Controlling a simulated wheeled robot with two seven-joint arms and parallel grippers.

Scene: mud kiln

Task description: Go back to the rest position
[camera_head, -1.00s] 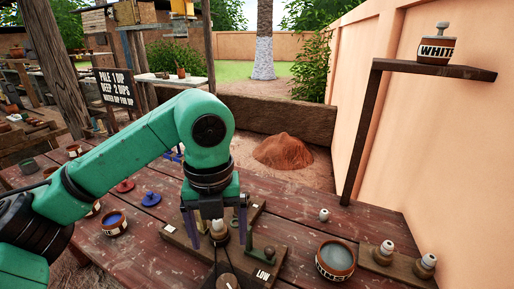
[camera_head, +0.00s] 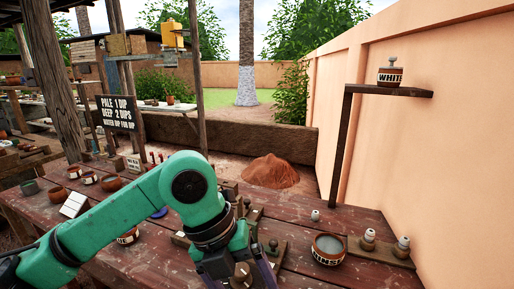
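My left gripper (camera_head: 238,279) is low at the bottom of the head view, pointing down over the front of the wooden table (camera_head: 330,282). One bluish finger shows on its right side, set apart from the middle, and the gripper looks open. A small brown piece (camera_head: 242,274) shows between the fingers; I cannot tell whether it is touched. The fingertips are cut off by the frame's bottom edge. My green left arm covers much of the table's left middle. My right gripper is not in view.
A rinse bowl (camera_head: 328,249) stands right of the gripper, beside a block with two white-topped stoppers (camera_head: 385,246). A wall shelf (camera_head: 392,91) holds a white-labelled pot (camera_head: 390,73). Several bowls (camera_head: 111,183) sit at left.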

